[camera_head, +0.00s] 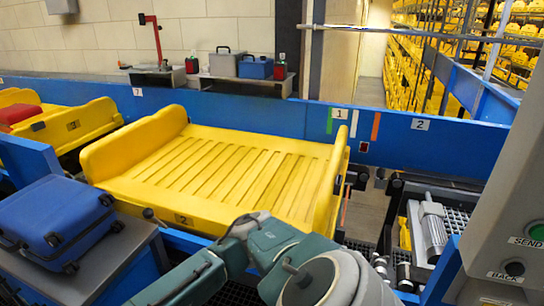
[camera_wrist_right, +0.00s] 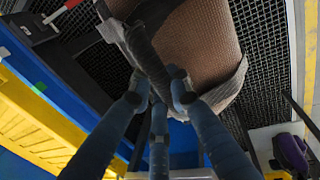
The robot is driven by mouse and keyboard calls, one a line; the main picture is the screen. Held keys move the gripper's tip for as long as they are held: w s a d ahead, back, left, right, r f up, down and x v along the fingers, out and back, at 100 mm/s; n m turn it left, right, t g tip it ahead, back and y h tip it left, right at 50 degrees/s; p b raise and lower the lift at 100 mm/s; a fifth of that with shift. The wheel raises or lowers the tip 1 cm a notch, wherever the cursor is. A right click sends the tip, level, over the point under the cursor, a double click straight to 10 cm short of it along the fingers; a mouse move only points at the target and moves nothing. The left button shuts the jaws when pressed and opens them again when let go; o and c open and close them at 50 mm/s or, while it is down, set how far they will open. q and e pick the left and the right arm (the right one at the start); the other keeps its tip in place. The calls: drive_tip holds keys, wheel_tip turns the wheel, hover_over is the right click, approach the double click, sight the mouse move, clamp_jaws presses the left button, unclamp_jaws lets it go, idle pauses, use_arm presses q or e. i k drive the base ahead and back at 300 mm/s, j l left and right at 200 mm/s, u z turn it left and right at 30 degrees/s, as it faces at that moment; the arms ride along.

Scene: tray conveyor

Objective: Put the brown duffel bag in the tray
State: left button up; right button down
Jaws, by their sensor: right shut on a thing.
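The brown duffel bag (camera_wrist_right: 205,40) shows only in part in the right wrist view, with a dark strap across it. My right gripper (camera_wrist_right: 158,88) is shut on the bag at this strap; the exact contact is partly hidden. The bag is seen against black mesh grating. The yellow tray (camera_head: 215,165) in the head view is empty, with a ribbed floor and raised ends. A yellow tray edge (camera_wrist_right: 28,125) also shows at the left of the wrist view. The bag and both grippers are outside the head view. Part of my arm crosses its bottom middle.
A blue suitcase (camera_head: 55,222) lies on a grey stand at the left. A second yellow tray (camera_head: 85,125) holds a red case (camera_head: 18,113). A blue rail (camera_head: 250,112) runs behind the trays. A grey control box (camera_head: 510,200) stands at the right.

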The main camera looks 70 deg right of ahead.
sight(270, 189)
drive_tip(key=z, duration=1.3)
